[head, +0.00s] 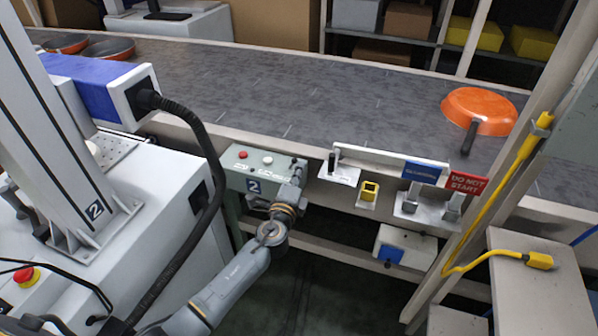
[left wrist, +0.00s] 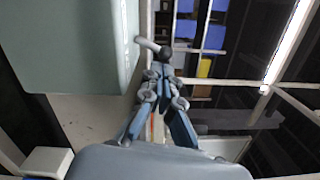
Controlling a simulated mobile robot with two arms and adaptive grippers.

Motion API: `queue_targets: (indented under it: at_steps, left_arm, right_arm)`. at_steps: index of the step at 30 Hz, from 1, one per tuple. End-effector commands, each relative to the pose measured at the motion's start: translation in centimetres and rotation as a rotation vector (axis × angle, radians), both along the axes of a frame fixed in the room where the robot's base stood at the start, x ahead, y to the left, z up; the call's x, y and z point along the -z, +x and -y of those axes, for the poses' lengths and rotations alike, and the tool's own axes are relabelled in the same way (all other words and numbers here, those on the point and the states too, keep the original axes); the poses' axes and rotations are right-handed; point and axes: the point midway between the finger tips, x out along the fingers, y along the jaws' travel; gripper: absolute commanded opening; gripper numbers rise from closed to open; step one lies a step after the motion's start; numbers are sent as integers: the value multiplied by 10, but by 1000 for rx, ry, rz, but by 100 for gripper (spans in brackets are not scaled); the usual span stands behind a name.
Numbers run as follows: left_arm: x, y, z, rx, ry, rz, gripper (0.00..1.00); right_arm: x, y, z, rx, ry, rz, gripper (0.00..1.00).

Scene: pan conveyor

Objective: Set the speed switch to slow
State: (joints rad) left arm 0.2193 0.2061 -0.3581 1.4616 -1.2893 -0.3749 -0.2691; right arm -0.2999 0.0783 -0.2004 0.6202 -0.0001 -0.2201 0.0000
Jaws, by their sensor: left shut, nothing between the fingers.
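The green-grey control box (head: 238,170), marked with a 2, is fixed at the conveyor's front edge. It has a red and a white button on top. In the left wrist view its side (left wrist: 80,40) fills the upper left. A lever (left wrist: 148,44) with a black ball knob (left wrist: 166,54) sticks out from that side; I take it for the speed switch. My left gripper (head: 297,170) is at the box's right end. In the wrist view my left gripper (left wrist: 163,85) is shut and empty, its fingertips close to the knob; contact cannot be told. The slow mark is not readable.
An orange pan (head: 480,108) lies on the grey conveyor (head: 300,85) at the right; dark-orange pans (head: 108,48) are at the far left. A white bracket (head: 340,171) with a black handle and a yellow square part (head: 369,192) stand right of the box. A red "Do not start" sign (head: 467,182) hangs further right.

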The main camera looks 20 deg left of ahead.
Motion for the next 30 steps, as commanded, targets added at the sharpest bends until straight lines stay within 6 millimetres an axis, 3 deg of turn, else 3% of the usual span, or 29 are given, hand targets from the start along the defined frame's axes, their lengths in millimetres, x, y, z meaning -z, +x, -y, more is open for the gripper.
queue_targets:
  at_steps: [22, 30]
  left_arm:
    - [-5, 0, -5, -1, -138, -4, 0]
    - [-11, 0, -10, -1, -288, -9, 0]
  right_arm:
    - [0, 0, 3, 0, -3, 0, 0]
    - [-1, 0, 3, 0, -3, 0, 0]
